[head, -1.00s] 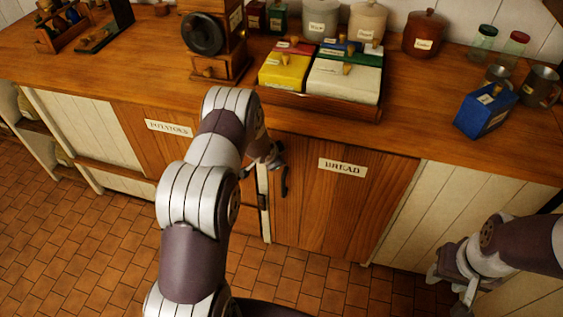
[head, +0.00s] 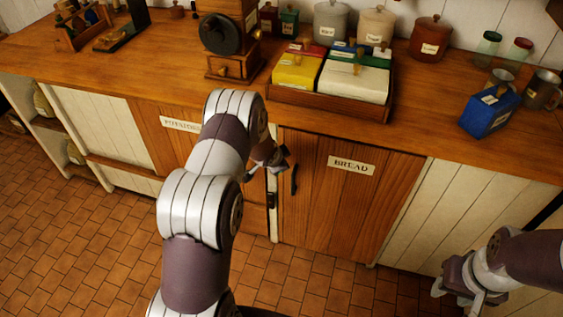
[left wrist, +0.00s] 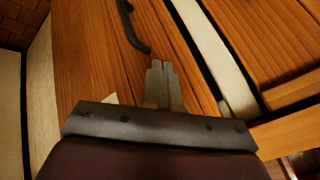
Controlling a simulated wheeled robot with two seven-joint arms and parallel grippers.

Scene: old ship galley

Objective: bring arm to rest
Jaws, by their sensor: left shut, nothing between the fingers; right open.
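My left arm reaches forward from the bottom of the head view, in front of the cupboards. Its gripper (head: 280,163), partly hidden behind the wrist, is near the upper left of the bread cupboard door (head: 340,205), by its dark handle (head: 294,178). In the left wrist view the two fingers (left wrist: 161,80) are together with nothing between them. The dark handle (left wrist: 131,28) lies beyond and left of the fingertips, apart from them. My right gripper (head: 462,293) is open and empty at the lower right, in front of the pale panels.
The wooden counter (head: 420,130) runs above the cupboards. A wooden tray (head: 320,110) of coloured boxes, a coffee grinder (head: 228,38) and a blue box (head: 490,110) stand on it. The potatoes cupboard (head: 160,145) is to the left. The tiled floor (head: 70,220) is clear at left.

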